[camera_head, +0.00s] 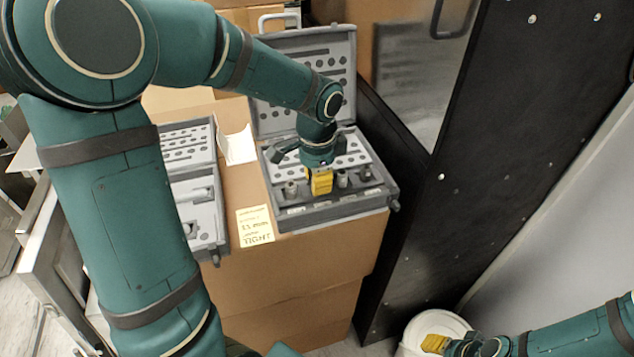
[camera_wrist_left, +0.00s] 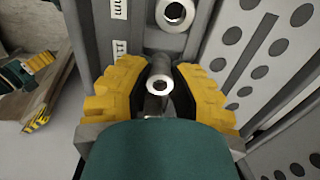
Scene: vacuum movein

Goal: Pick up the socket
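Several metal sockets stand in a row in the open grey tool case (camera_head: 335,212), among them one left of my left gripper (camera_head: 291,190) and two right of it (camera_head: 342,179). My left gripper (camera_head: 320,184) points down into this row. In the left wrist view, its yellow fingers (camera_wrist_left: 162,88) stand on both sides of a silver socket (camera_wrist_left: 161,78), apart, with dark gaps beside it. A second socket (camera_wrist_left: 175,13) stands beyond the fingertips. My right gripper (camera_head: 435,343) is at the bottom right over a white bucket; its opening is unclear.
The case sits on a cardboard box (camera_head: 300,270), its lid (camera_head: 310,60) raised behind. A second grey case (camera_head: 200,205) lies left, with a yellow note (camera_head: 255,224) between. A black panel (camera_head: 480,150) stands close on the right. The white bucket (camera_head: 410,336) is below.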

